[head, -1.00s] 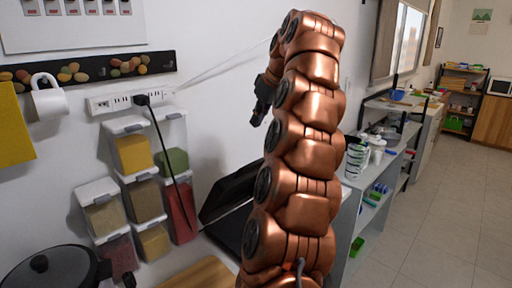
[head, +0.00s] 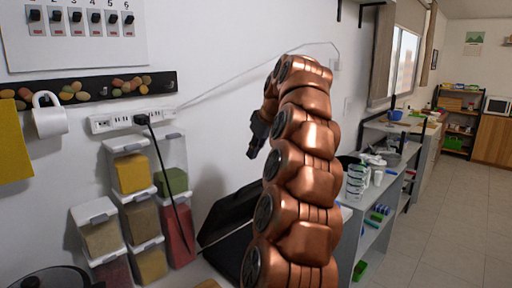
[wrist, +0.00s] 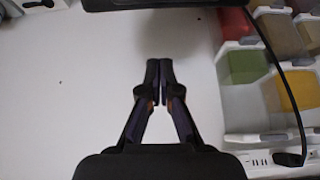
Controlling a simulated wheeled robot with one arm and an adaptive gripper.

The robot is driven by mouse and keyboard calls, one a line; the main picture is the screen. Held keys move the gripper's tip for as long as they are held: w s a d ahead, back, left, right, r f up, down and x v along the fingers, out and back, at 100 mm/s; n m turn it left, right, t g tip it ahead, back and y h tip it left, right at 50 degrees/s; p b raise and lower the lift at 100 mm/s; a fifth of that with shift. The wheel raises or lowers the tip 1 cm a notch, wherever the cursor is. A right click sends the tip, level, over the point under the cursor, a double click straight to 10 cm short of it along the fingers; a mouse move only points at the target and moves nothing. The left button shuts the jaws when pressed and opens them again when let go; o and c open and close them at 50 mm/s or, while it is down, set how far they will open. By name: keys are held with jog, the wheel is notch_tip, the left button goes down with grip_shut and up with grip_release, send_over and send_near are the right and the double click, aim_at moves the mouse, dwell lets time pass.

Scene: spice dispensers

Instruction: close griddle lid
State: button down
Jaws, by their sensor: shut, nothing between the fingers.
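The griddle is black and stands against the white wall, partly hidden behind my arm. Its lid (head: 228,212) is raised and tilted, and the lower part (head: 232,255) shows below it in the head view. My gripper (head: 250,153) hangs above the lid in the head view, apart from it, near the wall. In the wrist view my gripper (wrist: 159,64) has its fingertips together with nothing between them, against a background of white wall. A dark edge across the top of the wrist view may be the griddle lid.
Clear spice dispensers (head: 131,172) hang left of the griddle. A black cord (head: 170,185) runs down past them from the power strip (head: 132,120). A dark pot lid (head: 55,278) is at lower left. Shelves with cups (head: 357,180) stand to the right.

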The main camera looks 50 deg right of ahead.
jog(key=shift+p+x, duration=0.35)
jog(key=shift+x, duration=1.55)
jog(key=shift+a+f, duration=0.1)
jog(key=shift+f, duration=0.25)
jog(key=shift+s+f, duration=0.2)
jog(key=shift+s, duration=0.2)
jog(key=shift+s+f+p, duration=0.55)
jog(key=shift+s+f, duration=0.4)
jog(key=shift+f, duration=0.05)
jog(key=shift+f, duration=0.1)
